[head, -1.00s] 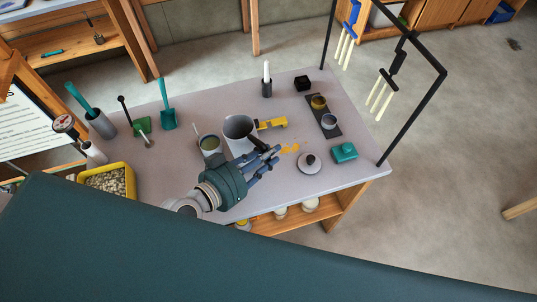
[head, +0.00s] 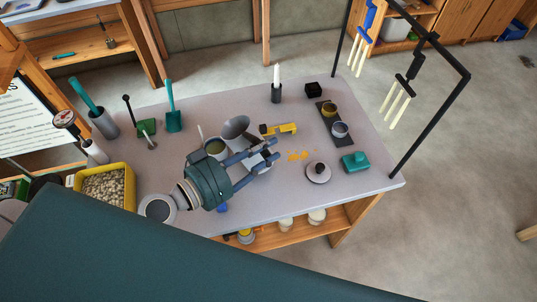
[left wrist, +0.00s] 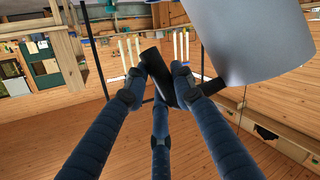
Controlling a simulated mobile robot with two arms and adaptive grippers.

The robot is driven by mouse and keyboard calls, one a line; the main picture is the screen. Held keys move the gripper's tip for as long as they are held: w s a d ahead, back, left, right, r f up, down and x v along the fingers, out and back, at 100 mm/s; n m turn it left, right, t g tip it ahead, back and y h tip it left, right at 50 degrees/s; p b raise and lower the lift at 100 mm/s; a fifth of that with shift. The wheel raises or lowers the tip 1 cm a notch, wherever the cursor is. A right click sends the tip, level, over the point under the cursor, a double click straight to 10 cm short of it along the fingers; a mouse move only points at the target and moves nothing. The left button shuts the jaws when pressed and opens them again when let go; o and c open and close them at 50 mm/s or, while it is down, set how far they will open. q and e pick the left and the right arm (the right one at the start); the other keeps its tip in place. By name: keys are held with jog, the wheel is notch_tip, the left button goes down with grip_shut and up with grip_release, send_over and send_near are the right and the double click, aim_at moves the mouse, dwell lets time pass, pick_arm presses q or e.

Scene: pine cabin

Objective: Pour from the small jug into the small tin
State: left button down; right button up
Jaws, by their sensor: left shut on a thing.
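The small jug (head: 236,127) is grey, and in the head view its wide mouth shows tilted over beside the tin. My left gripper (head: 268,150) is shut on the jug; its fingers hide part of the jug's side. In the left wrist view the grey jug wall (left wrist: 250,40) fills the upper right, with a dark handle-like piece (left wrist: 158,75) between the fingers. The small tin (head: 214,147) stands on the table just left of the jug, with greenish contents and a thin stick in it. No stream shows between them. My right gripper is not in view.
A yellow tool (head: 282,129) and orange patches (head: 298,155) lie right of the jug. A lidded round dish (head: 318,172), a teal box (head: 355,162) and a dark tray with cups (head: 332,120) are farther right. A yellow bin of pebbles (head: 103,187) stands at left.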

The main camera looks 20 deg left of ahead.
aim_at(235, 139)
pick_arm(q)
jog(key=shift+w+a+r+n+t+h+b, duration=0.15)
jog(key=shift+a+r+n+h+b, duration=0.1)
jog(key=shift+a+n+b, duration=0.25)
jog(key=shift+s+a+r+n+t+h+b, duration=0.1)
jog(key=shift+a+r+n+t+h+b, duration=0.15)
jog(key=shift+a+b, duration=0.35)
jog(key=shift+w+a+n+t+h+b, duration=0.15)
jog(key=shift+a+n+t+b, duration=0.35)
jog(key=shift+a+n+b, duration=0.7)
jog(key=shift+s+a+n+t+h+b, duration=0.1)
jog(key=shift+a+n+t+h+b, duration=0.35)
jog(key=shift+b, duration=1.25)
jog(key=shift+a+r+n+t+b, duration=0.2)
jog(key=shift+a+n+t+b, duration=0.35)
jog(key=shift+a+n+b, duration=0.55)
jog(key=n+b, duration=0.1)
jog(key=a+r+n+t+b, duration=0.1)
jog(key=b, duration=0.1)
jog(key=shift+w+a+r, duration=0.1)
jog(key=shift+a+r, duration=0.05)
jog(key=shift+a, duration=0.1)
dwell(0.9)
